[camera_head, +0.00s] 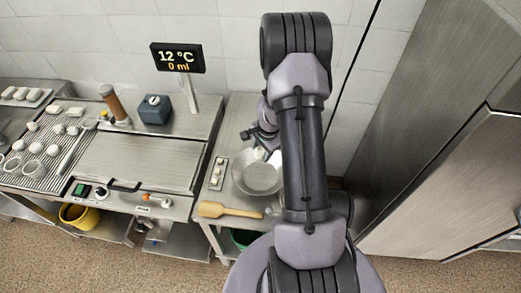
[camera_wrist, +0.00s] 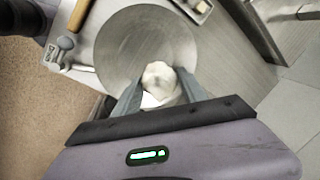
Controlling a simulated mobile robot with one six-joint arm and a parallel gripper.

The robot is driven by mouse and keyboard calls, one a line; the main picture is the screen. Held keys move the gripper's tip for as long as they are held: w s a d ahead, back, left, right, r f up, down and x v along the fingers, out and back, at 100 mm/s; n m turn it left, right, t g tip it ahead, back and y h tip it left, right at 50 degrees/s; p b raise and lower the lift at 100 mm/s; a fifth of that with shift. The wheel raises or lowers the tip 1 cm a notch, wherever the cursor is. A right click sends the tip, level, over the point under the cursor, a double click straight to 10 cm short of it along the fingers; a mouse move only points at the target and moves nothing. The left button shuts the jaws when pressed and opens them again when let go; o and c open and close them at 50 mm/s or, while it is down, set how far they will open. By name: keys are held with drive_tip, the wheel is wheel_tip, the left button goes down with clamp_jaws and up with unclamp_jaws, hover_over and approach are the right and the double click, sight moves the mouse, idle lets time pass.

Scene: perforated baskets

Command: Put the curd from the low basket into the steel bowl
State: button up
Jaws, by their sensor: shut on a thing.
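My gripper (camera_wrist: 160,90) is shut on a white, lumpy piece of curd (camera_wrist: 160,77) in the wrist view, with one finger on each side of it. The steel bowl (camera_wrist: 125,40) is behind the curd in that view, and the curd overlaps its lower right part. In the head view the bowl (camera_head: 257,181) stands on the steel table, with my gripper above its far side. The bowl's visible inside looks bare. I cannot tell which of the small white ring-like vessels (camera_head: 33,167) at the far left is the low basket.
A small tray with white pieces (camera_head: 217,173) lies left of the bowl. A wooden paddle (camera_head: 228,210) lies in front of it. A display (camera_head: 178,58) stands on the left counter. A steel cabinet (camera_head: 440,150) stands at right. The counter's flat lid (camera_head: 140,160) is clear.

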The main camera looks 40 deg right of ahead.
sight(261, 156)
drive_tip(key=b+x, duration=0.2)
drive_tip(key=x, duration=0.1)
drive_tip(key=s+b+x, duration=0.1)
drive_tip(key=b+x, duration=0.2)
drive_tip(key=s+b+x, duration=0.1)
drive_tip(key=b+x, duration=0.2)
drive_tip(key=x, duration=0.1)
drive_tip(key=shift+s+f, duration=0.15)
drive_tip(key=shift+f, duration=0.25)
drive_tip(key=shift+r, duration=0.1)
drive_tip(key=o, duration=1.5)
drive_tip(key=shift+c, duration=0.2)
drive_tip(key=p+v, duration=0.2)
drive_tip(key=w+p+v, duration=0.1)
drive_tip(key=p+v, duration=0.3)
drive_tip(key=v, duration=0.1)
drive_tip(key=shift+w+r, duration=0.2)
drive_tip(key=shift+r, duration=0.1)
drive_tip(key=shift+f, duration=0.2)
